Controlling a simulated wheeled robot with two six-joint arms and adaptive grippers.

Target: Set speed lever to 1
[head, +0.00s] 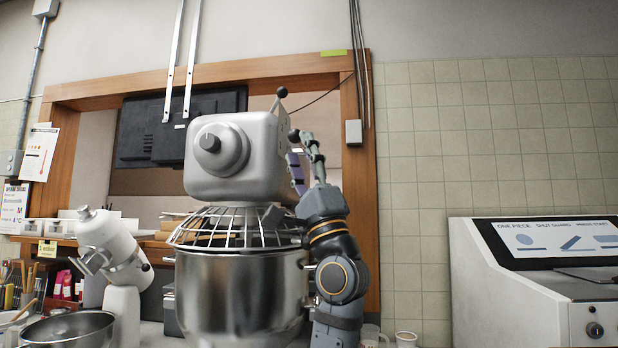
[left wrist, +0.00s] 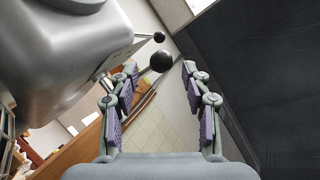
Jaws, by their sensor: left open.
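The big mixer (head: 240,165) has a grey head over a wire guard and steel bowl. A lever with a black ball knob (head: 282,92) rises from the top right of its head. A second dark knob (head: 293,135) shows at the head's right side, near my gripper. My left gripper (head: 298,160) is open and empty beside that side. In the left wrist view, a larger black knob (left wrist: 162,61) appears between the fingertips, and a smaller one (left wrist: 159,37) lies beyond. I cannot tell which is the speed lever; no speed marks are readable. My right gripper is out of view.
A small white mixer (head: 122,265) and a metal bowl (head: 75,330) stand at the left. Cups (head: 406,338) sit low near my arm.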

